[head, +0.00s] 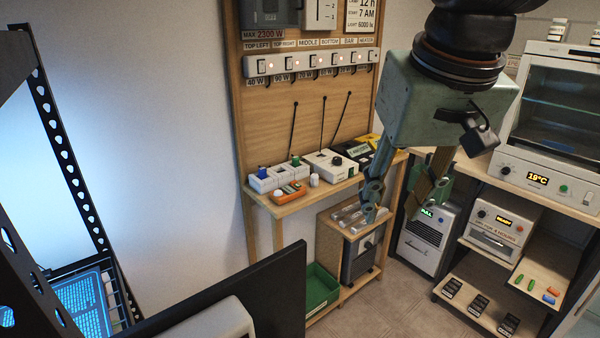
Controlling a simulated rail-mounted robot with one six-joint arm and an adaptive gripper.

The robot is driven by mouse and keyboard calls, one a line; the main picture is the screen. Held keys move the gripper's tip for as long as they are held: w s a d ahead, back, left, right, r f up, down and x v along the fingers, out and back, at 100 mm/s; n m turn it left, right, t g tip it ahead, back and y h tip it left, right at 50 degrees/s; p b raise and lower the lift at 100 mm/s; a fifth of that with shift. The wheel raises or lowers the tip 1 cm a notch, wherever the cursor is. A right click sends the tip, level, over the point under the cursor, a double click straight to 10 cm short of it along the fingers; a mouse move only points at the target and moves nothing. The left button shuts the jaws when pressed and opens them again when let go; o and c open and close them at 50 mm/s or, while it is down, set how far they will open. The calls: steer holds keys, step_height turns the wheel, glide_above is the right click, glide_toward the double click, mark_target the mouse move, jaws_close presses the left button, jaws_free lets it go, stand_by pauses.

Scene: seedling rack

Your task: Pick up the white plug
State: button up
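A small white upright piece (314,180) stands on the wooden shelf (296,203), just right of an orange device (289,193). It looks like the white plug, but it is too small to be sure. Left of it are white socket blocks (263,184) with a blue plug (262,171) and a green plug (296,161). My gripper (392,212) hangs at the right of the shelf, pointing down, with its fingers apart. I see nothing between them. It is well apart from the white piece.
A white box with a black knob (331,165) stands right of the white piece. Thin black rods (323,124) rise behind it. A switch strip (311,63) is on the board above. A green bin (320,289) is below. A dark panel (262,297) fills the lower foreground.

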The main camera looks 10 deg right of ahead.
steer(key=w+r+p, duration=0.3)
steer(key=w+p, duration=0.2)
steer(key=w, duration=1.2)
steer(key=m+g+p, duration=0.1)
steer(key=m+p, duration=0.1)
steer(key=p, duration=1)
glide_above(315, 175)
steer(key=s+a, duration=0.1)
steer(key=s, duration=0.2)
steer(key=s+f+x, duration=0.1)
steer(key=s+x, duration=0.1)
steer(key=x, duration=0.7)
steer(key=s+x, duration=0.2)
steer(key=x, duration=0.8)
steer(key=shift+s+a+r+h, duration=0.15)
steer(key=shift+s+h, duration=0.15)
steer(key=shift+s, duration=0.05)
steer(key=shift+p+x, duration=0.3)
steer(key=shift+x, duration=4)
steer(key=shift+w, duration=0.1)
steer(key=shift+p+x, duration=0.3)
steer(key=shift+x, duration=2.25)
